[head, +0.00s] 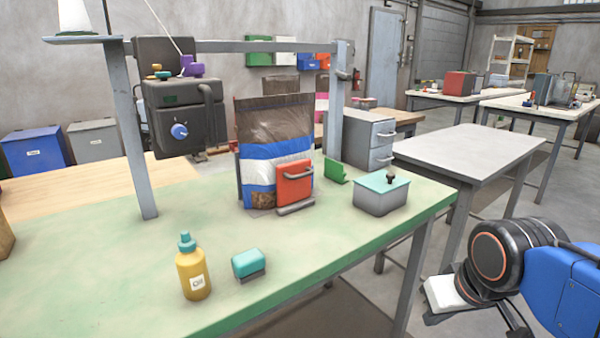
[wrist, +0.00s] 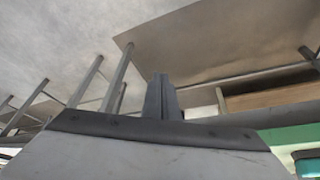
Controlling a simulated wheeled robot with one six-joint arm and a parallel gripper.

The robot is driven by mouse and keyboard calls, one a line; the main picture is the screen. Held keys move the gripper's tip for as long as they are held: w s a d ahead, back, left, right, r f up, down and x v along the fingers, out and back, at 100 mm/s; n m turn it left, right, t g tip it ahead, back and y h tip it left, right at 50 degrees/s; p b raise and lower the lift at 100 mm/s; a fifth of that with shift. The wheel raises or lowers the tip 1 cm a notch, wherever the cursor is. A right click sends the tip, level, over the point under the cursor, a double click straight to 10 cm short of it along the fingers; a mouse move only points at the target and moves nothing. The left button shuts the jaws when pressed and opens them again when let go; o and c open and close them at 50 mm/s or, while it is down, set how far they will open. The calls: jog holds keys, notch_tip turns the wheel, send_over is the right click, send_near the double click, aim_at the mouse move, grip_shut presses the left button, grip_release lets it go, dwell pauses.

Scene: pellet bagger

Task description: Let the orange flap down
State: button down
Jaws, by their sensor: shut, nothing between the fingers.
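The orange flap (head: 293,183) stands upright in the head view, close in front of a tall brown, blue and white bag (head: 262,130). A grey handle crosses its upper part. A grey bar (head: 296,208) lies along its foot. My gripper (wrist: 162,96) shows in the wrist view with its dark fingers together and nothing between them. It points at the underside of tables and the floor, well away from the flap. The flap is not in the wrist view. My arm is at the lower right of the head view, beyond the green table's edge.
The green table (head: 120,270) also holds a yellow oil bottle (head: 192,270), a teal-topped block (head: 248,264), a grey box with a teal lid (head: 382,192) and a green bracket (head: 336,172). A grey frame post (head: 130,130) stands left of the bag. A grey table (head: 470,150) stands at right.

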jog(key=w+a+r+n, duration=0.2)
jog(key=w+a+r, duration=0.2)
jog(key=w+r, duration=0.6)
jog(key=n+g+y, duration=0.2)
jog(key=n, duration=0.2)
send_near(307, 159)
jog(key=s+r, duration=0.1)
jog(key=s, duration=0.3)
jog(key=shift+w+a+r, duration=0.2)
jog(key=shift+a, duration=0.1)
jog(key=x, duration=1)
jog(key=shift+w, duration=0.15)
jog(key=shift+d, duration=0.1)
